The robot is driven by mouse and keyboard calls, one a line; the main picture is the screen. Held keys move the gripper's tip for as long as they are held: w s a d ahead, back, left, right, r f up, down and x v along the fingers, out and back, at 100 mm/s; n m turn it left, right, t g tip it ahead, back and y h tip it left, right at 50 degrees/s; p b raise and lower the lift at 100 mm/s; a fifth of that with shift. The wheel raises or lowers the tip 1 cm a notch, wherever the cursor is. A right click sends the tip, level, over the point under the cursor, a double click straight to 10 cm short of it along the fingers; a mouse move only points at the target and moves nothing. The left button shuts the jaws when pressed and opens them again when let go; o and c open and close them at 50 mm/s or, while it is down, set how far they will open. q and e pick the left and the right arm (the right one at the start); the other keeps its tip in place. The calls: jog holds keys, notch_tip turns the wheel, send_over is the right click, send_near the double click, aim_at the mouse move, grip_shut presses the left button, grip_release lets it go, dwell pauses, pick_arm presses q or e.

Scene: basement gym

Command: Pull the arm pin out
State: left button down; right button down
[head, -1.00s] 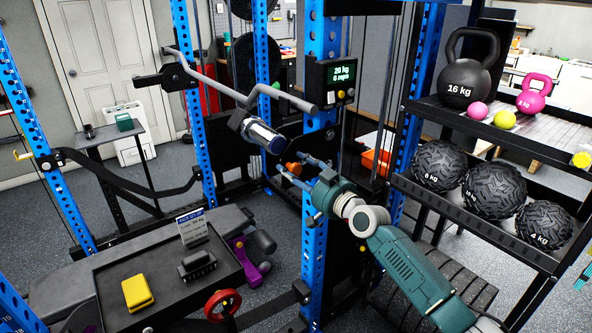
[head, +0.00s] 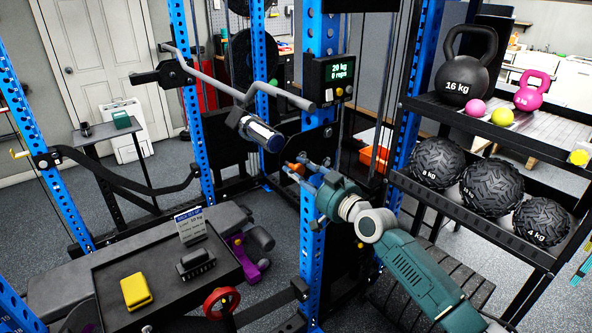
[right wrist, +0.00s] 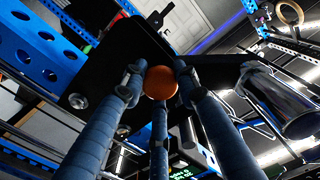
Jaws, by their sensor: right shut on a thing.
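The arm pin shows as an orange round knob (right wrist: 161,82) in the right wrist view, in front of a dark plate of the rack arm. The knob also shows small in the head view (head: 297,169). My right gripper (head: 303,171) reaches in from the lower right, and its blue-grey fingers are shut on the knob. In the right wrist view the finger tips (right wrist: 159,88) lie around the knob. The pin's shaft is hidden behind the knob. My left gripper is not in view.
A barbell-like grey handle with a chrome sleeve (head: 262,134) hangs just above my right gripper. Blue rack posts (head: 313,230) stand close by. A shelf with kettlebells and black balls (head: 492,188) is at right. A tray (head: 165,296) with a yellow block is at lower left.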

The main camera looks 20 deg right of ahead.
jog(key=c, duration=1.3)
grip_release()
jog(key=shift+d+r, duration=0.15)
jog(key=shift+s, duration=0.2)
jog(key=shift+s+d, duration=0.1)
jog(key=shift+s, duration=0.3)
jog(key=v, duration=1.1)
jog(key=shift+s+r, duration=0.1)
